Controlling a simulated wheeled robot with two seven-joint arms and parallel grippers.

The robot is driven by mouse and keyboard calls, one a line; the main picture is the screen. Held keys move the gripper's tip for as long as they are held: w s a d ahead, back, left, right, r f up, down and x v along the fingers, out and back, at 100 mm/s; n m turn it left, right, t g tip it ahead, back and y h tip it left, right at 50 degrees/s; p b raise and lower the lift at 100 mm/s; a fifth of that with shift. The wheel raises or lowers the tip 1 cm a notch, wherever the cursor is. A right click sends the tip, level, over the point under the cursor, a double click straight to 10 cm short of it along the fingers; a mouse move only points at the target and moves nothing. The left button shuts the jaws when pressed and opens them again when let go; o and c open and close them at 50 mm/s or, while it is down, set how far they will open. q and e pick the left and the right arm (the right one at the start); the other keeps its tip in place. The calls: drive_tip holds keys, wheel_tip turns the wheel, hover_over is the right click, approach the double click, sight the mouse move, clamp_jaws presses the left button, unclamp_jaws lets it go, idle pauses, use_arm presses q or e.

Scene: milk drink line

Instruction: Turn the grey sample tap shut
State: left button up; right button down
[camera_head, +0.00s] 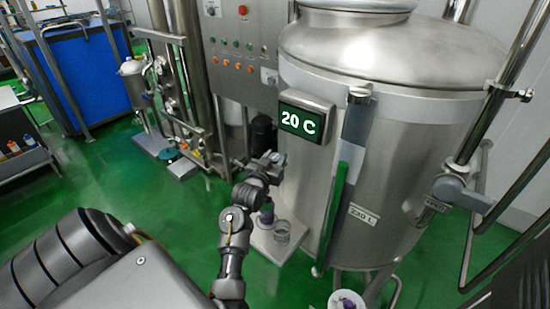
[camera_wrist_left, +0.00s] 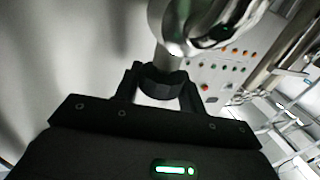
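My left gripper (camera_head: 268,160) is at the lower left side of the big steel tank (camera_head: 375,150), below the 20 C display. In the left wrist view, its two dark fingers (camera_wrist_left: 160,85) stand apart with a dark grey piece between their tips, likely the handle of the grey sample tap (camera_wrist_left: 158,72). A shiny round metal part (camera_wrist_left: 170,52) is just beyond the fingertips. I cannot tell whether the fingers press on the handle or how far the tap is turned. In the head view the gripper mostly hides the tap. My right gripper is not in view.
Below the gripper, a purple bottle (camera_head: 266,211) and a clear beaker (camera_head: 282,232) stand on a pale platform (camera_head: 262,243). A green-and-steel upright (camera_head: 335,205) runs down the tank front. A control panel (camera_head: 238,45) stands behind. Green floor at left is partly free.

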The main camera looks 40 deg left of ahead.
use_arm(q)
drive_tip(key=shift+c, duration=1.2)
